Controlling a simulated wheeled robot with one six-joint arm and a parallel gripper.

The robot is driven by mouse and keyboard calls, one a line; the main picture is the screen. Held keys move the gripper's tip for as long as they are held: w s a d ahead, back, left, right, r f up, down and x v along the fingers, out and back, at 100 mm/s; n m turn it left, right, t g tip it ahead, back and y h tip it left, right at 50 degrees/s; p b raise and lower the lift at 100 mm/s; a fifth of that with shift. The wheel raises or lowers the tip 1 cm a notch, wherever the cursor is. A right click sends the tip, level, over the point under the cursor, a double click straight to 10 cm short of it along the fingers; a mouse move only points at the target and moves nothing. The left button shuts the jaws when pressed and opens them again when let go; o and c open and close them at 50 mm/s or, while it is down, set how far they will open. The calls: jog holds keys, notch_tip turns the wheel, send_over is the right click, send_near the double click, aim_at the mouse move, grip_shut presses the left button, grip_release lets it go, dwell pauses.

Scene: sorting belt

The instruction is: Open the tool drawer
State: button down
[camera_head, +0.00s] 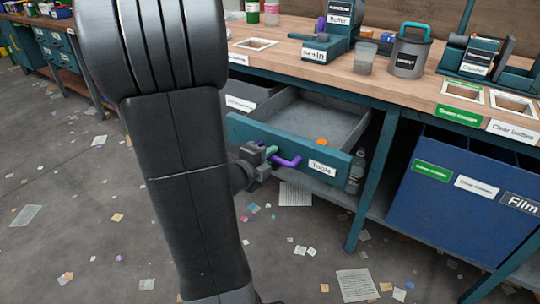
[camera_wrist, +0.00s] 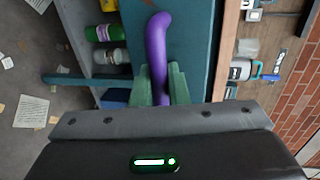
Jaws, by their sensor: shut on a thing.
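The tool drawer (camera_head: 280,140) is a grey box with a teal front labelled "Tools", and it stands pulled out from under the wooden workbench. Its purple handle (camera_head: 289,160) is on the front. My gripper (camera_head: 264,155) is at the handle, with its jaws closed around it. In the wrist view the green fingers of my gripper (camera_wrist: 161,85) sit on both sides of the purple handle (camera_wrist: 157,42). A small orange object (camera_head: 321,142) lies inside the drawer near the front. My arm hides the left end of the drawer in part.
A blue bin (camera_head: 455,205) labelled "Film" stands right of the drawer, past a teal table leg (camera_head: 372,185). A clear bottle (camera_head: 357,168) is on the shelf below. Paper scraps litter the open floor.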

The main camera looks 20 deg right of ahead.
jog(key=c, duration=1.7)
grip_release()
jog(key=shift+c, duration=0.2)
jog(key=p+v, duration=0.3)
jog(key=v, duration=1)
jog(key=shift+s+a, duration=0.2)
jog(key=shift+s, duration=0.1)
jog(key=shift+b+x, duration=1.5)
jog(key=shift+x, duration=5.3)
jog(key=shift+w+a, duration=0.1)
